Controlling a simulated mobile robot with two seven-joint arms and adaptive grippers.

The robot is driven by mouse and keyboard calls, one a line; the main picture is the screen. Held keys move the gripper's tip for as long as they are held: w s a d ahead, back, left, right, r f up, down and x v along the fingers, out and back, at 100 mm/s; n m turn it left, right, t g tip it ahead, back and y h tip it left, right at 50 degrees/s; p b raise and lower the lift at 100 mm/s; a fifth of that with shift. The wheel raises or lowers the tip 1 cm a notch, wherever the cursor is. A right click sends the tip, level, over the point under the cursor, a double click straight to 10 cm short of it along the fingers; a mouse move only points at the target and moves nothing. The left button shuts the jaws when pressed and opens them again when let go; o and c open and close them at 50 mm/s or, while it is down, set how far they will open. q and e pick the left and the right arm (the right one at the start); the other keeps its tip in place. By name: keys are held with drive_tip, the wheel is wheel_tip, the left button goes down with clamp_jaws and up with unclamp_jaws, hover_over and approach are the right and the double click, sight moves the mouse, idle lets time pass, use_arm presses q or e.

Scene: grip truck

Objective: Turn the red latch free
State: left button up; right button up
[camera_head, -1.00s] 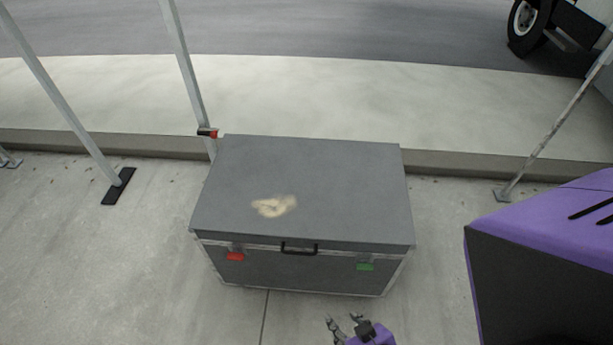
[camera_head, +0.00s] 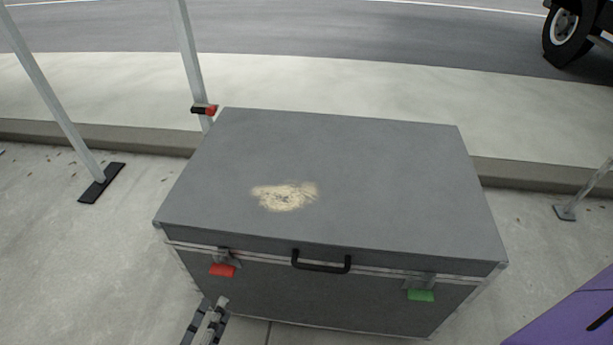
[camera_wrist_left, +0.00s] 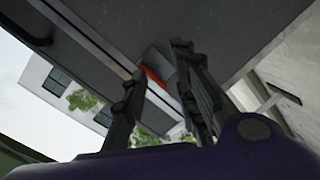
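The red latch (camera_head: 222,270) hangs on the left part of the front face of a grey case, just under the lid edge. It looks folded down against the case, and a grey metal piece joins it to the lid edge. My left gripper (camera_head: 208,318) is at the bottom of the head view, just below and in front of the red latch. In the left wrist view the two dark fingers (camera_wrist_left: 165,92) stand apart with nothing between their tips. The red latch (camera_wrist_left: 154,76) shows beyond them, partly hidden by a finger. My right gripper is not in view.
The grey case (camera_head: 330,175) has a pale worn patch on its lid. A black handle (camera_head: 321,267) and a green latch (camera_head: 421,295) sit to the right on its front. A metal pole (camera_head: 188,60) with a red-tipped clamp stands behind its left corner.

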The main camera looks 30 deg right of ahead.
use_arm(q)
drive_tip(key=w+d+r+n+t, duration=0.1)
drive_tip(key=w+d+n, duration=0.2)
drive_tip(key=w+n, duration=0.4)
drive_tip(key=shift+d+r+t+h+b, duration=0.2)
drive_tip(key=shift+r+t+h+b, duration=0.1)
drive_tip(key=shift+r+t+b, duration=0.15)
drive_tip(key=shift+c, duration=0.9)
clamp_jaws()
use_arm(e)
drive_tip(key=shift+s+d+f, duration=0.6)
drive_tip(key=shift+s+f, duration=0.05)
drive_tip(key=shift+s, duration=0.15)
